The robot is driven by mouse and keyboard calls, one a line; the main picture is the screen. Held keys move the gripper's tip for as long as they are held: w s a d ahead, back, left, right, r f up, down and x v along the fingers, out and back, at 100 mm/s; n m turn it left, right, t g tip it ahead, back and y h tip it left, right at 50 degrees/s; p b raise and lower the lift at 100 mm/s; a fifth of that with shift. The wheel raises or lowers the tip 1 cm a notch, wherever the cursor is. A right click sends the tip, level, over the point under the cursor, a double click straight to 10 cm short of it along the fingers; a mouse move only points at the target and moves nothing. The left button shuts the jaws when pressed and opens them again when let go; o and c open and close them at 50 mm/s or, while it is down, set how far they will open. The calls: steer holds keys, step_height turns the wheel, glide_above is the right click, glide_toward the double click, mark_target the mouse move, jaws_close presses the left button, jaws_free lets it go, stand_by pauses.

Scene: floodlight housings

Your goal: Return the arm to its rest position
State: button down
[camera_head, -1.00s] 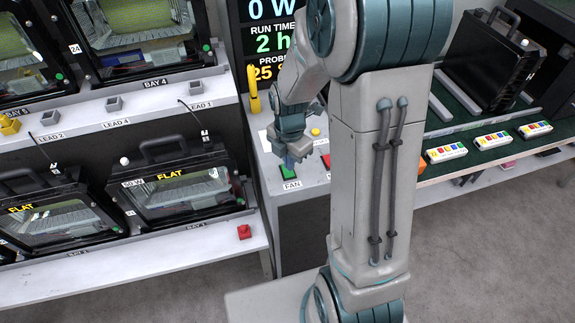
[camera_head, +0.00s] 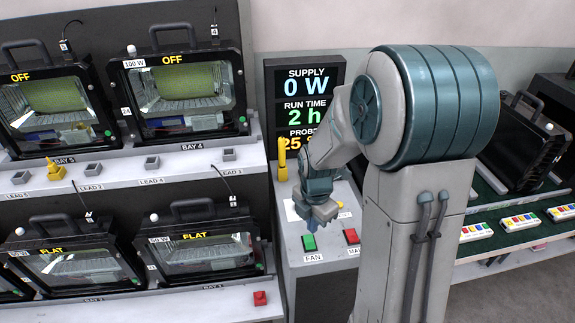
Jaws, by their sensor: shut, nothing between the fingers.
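My gripper (camera_head: 310,222) hangs at the end of my bent arm (camera_head: 325,160), pointing down over the control pedestal. It is shut and empty. It is just above or beside the green FAN button (camera_head: 309,243); I cannot tell whether it touches anything. A red button (camera_head: 351,236), its label partly cut off by my arm, sits to the right of the green one. The large teal shoulder of my arm covers the right part of the pedestal and part of the display.
A display (camera_head: 305,88) reads supply 0 W and run time 2 h. Floodlight housings stand on two shelves at left, upper ones (camera_head: 190,95) marked OFF, lower ones (camera_head: 203,245) FLAT. A yellow probe (camera_head: 282,158) stands behind my gripper. A black housing (camera_head: 522,142) stands on the right bench.

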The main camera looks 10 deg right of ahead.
steer(key=s+r+m+t, duration=0.3)
steer(key=s+r+m, duration=1.1)
steer(key=m, duration=1)
steer(key=shift+v, duration=0.95)
